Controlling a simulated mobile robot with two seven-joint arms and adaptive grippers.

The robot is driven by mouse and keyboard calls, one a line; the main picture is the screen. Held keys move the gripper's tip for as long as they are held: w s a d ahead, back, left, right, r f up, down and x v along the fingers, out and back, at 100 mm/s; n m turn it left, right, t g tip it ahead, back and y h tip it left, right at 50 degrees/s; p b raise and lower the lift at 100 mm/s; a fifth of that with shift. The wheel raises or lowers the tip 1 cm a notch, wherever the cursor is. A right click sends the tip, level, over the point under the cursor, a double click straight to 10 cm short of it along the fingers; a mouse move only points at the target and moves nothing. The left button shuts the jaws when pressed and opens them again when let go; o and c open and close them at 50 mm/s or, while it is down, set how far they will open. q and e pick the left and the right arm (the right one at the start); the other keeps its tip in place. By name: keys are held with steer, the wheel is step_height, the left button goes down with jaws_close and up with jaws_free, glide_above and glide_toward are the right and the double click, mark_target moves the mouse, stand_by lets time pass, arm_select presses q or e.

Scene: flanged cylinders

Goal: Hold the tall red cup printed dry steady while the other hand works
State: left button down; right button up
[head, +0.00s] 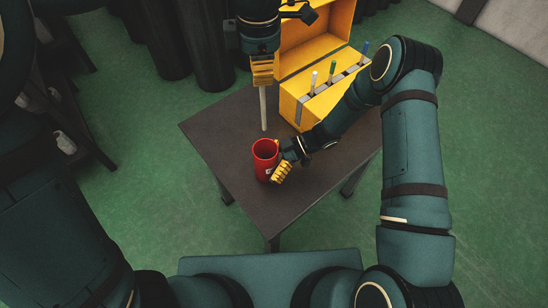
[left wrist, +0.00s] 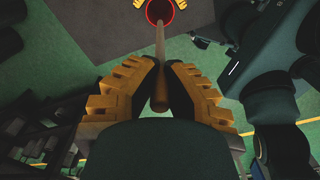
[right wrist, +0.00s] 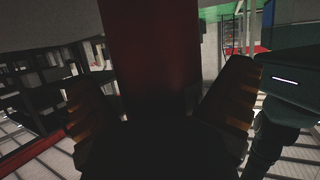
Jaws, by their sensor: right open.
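The tall red cup (head: 263,166) stands upright on the dark table, its open mouth facing up; its print is too small to read. Its rim also shows at the top of the left wrist view (left wrist: 148,17). My right gripper (head: 281,172) is beside the cup at its right, and in the right wrist view the cup (right wrist: 150,50) stands between its spread fingers, with gaps at both sides. My left gripper (head: 262,82) is shut on a pale thin stick (head: 263,108), which hangs down behind the cup, apart from it. The stick (left wrist: 160,45) also shows between the left fingers.
A yellow case (head: 291,108) with a raised lid stands at the table's back right. Its grey rack holds several upright pens, white (head: 314,80), green (head: 332,70) and blue (head: 364,50). The table's (head: 225,148) left and front parts are clear. Dark cylinders (head: 205,50) stand behind.

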mark_target(263, 100)
steer(key=c, duration=1.3)
arm_select(q)
step_height(263, 100, down, 7)
stand_by(0.6)
steer(key=shift+r, duration=0.1)
